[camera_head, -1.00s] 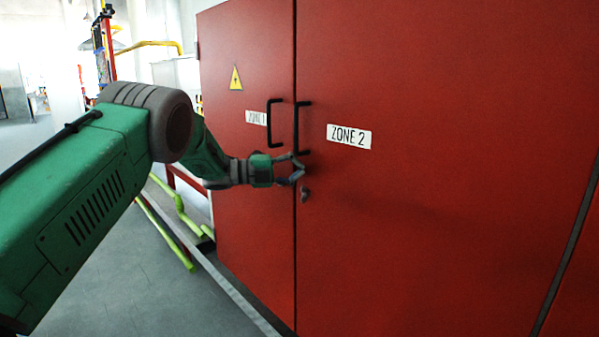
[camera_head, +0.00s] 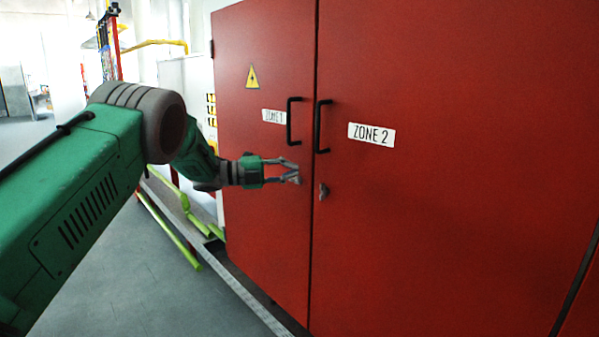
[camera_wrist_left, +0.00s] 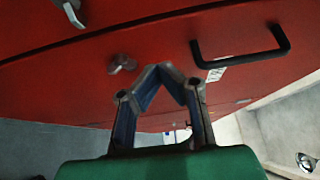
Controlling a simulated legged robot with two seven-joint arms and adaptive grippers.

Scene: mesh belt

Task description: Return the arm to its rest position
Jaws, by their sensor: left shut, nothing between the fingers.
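My left arm comes in from the left in the head view, green with a dark grey joint. Its gripper (camera_head: 294,171) is shut and empty in front of the red cabinet (camera_head: 450,230), just left of the door seam and below the handles. The wrist view shows the gripper's fingertips (camera_wrist_left: 168,72) together with nothing between them. A black handle (camera_wrist_left: 240,58) is to their right and a small knob (camera_wrist_left: 121,64) to their left. My right gripper is not in view.
The cabinet doors look closed, with black handles (camera_head: 293,121) and (camera_head: 318,127), a ZONE 2 label (camera_head: 371,135) and a lock knob (camera_head: 323,191). Yellow-green rails (camera_head: 168,228) run low at the left. Grey floor (camera_head: 130,280) is open at the lower left.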

